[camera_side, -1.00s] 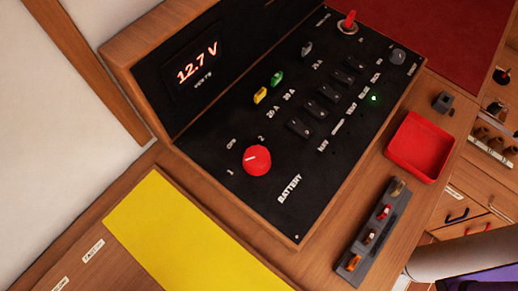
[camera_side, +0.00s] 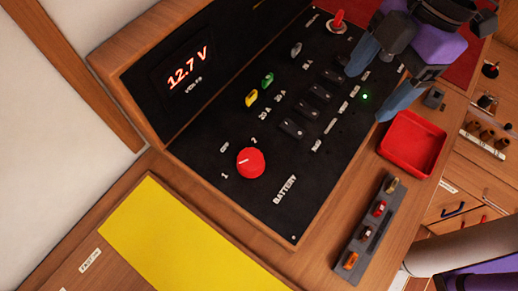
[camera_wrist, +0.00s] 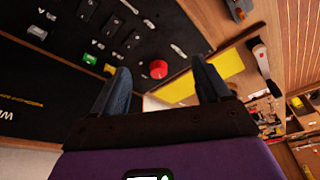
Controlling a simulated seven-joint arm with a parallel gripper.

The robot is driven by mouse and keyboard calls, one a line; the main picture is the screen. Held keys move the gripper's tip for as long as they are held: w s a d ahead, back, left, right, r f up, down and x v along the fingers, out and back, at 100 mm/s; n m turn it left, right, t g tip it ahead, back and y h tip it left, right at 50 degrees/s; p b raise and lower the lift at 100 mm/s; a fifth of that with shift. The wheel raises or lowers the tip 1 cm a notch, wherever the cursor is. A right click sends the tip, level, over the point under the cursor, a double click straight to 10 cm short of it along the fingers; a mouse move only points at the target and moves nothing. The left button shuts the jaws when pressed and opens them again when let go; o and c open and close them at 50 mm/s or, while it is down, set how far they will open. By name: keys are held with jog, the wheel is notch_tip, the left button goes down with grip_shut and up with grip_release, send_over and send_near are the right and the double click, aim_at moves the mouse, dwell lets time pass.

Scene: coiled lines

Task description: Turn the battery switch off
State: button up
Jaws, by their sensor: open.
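The battery switch is a round red knob (camera_side: 250,162) on the black panel (camera_side: 225,140), above the word BATTERY, with position marks around it. Its white pointer line is aimed to the left, towards the mark 1. The knob also shows in the wrist view (camera_wrist: 158,69), beyond my fingers. My gripper (camera_side: 372,86) is at the upper right in the side view, over the far right part of the panel and well away from the knob. Its two blue-grey fingers are apart with nothing between them. The wrist view shows the same open fingers (camera_wrist: 163,92).
The display (camera_side: 187,67) reads 12.7 V. Rocker switches (camera_side: 310,106), yellow and green fuses (camera_side: 252,97) and a green light (camera_side: 365,97) are on the panel. A red tray (camera_side: 412,142), a fuse rack (camera_side: 370,225) and a yellow mat (camera_side: 180,240) lie around it.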

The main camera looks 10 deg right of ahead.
jog(key=a+n+y, duration=0.1)
jog(key=a+n, duration=0.2)
jog(key=a, duration=0.7)
send_near(253, 159)
jog(key=x, duration=0.9)
jog(key=c, duration=1)
